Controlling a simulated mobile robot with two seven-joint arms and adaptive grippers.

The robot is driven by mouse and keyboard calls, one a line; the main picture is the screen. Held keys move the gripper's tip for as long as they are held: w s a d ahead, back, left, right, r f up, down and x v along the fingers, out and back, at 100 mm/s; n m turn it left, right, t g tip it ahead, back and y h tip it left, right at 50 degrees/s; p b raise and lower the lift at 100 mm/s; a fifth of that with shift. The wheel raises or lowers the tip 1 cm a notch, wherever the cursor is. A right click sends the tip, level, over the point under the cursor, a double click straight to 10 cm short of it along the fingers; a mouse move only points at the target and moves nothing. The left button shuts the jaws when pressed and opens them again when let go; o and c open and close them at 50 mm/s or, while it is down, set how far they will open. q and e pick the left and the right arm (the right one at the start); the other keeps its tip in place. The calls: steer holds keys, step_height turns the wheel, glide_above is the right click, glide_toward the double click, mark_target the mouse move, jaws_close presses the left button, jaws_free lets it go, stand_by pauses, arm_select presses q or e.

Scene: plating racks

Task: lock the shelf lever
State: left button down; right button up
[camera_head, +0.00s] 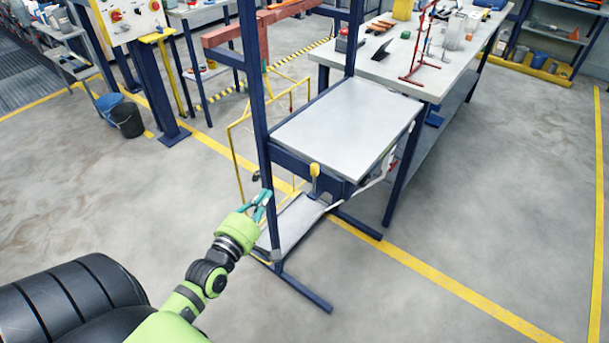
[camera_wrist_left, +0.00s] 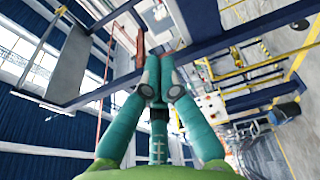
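The shelf lever (camera_head: 314,170) has a yellow knob and stands upright at the front edge of the blue-framed shelf, below its grey top plate (camera_head: 345,125). My left gripper (camera_head: 267,195) is green with teal fingers. It is left of the lever and lower in the head view, in front of the rack's blue upright, clearly apart from the lever. In the left wrist view its teal fingers (camera_wrist_left: 160,75) come together, with nothing visible held between them. The lever cannot be made out for sure in that view. My right gripper is not in view.
The rack's blue post (camera_head: 259,110) rises right by my left gripper. A lower grey shelf (camera_head: 293,222) and blue feet lie beneath. A workbench (camera_head: 440,75) with tools stands behind at right. Two buckets (camera_head: 126,119) stand at left. The floor at right is clear.

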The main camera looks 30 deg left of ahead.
mark_target(314, 180)
arm_select(q)
steer(key=shift+a, duration=0.1)
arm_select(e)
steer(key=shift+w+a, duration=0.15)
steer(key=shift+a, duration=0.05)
arm_select(q)
steer(key=w+d+p, duration=0.2)
steer(key=w+p, duration=0.1)
steer(key=w, duration=0.8)
steer(key=shift+w+d, duration=0.15)
steer(key=shift+w, duration=0.1)
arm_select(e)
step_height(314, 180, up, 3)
arm_select(q)
steer(key=shift+f, duration=0.1)
